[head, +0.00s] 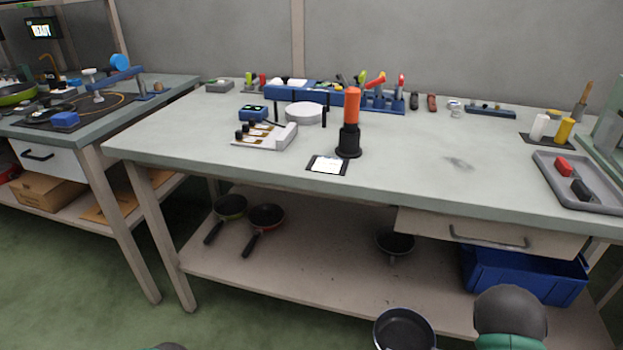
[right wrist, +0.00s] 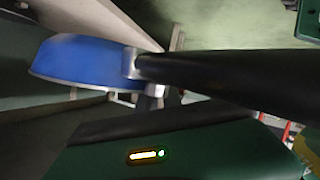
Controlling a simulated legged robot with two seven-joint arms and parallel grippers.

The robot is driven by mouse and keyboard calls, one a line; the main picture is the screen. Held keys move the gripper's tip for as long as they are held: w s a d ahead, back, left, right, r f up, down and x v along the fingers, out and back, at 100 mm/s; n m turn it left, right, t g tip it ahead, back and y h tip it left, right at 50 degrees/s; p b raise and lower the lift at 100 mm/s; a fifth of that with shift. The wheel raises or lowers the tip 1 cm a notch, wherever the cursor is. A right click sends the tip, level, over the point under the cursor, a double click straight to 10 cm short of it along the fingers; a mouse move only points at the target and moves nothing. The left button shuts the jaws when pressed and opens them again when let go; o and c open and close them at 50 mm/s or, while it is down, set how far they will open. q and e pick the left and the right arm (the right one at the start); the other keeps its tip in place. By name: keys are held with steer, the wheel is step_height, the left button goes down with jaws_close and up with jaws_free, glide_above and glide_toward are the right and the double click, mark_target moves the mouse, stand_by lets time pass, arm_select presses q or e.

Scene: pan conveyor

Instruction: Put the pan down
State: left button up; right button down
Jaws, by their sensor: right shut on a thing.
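The held pan (head: 404,328) shows at the bottom edge of the head view, with its dark inside facing up and its lower part cut off. In the right wrist view its blue outside (right wrist: 85,58) is at the left, and its black handle (right wrist: 230,70) runs across to the right. My right gripper (right wrist: 165,122) is shut on the pan handle; the exact grip is partly hidden. The pan is in front of the workbench (head: 400,180), apart from its top. My left gripper is not in view.
On the bench stand an orange-and-black tool (head: 350,125), a white switch block (head: 265,135) and a grey tray (head: 580,182). The bench's right middle is mostly clear. Several pans, including a red one (head: 266,215), and a blue bin (head: 525,275) are on the lower shelf (head: 320,270).

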step_height(320, 180, up, 43)
steer(key=s+p, duration=0.2)
steer(key=p, duration=3.9)
steer(key=shift+s+a, duration=0.15)
steer(key=shift+s, duration=0.2)
steer(key=shift+f, duration=0.1)
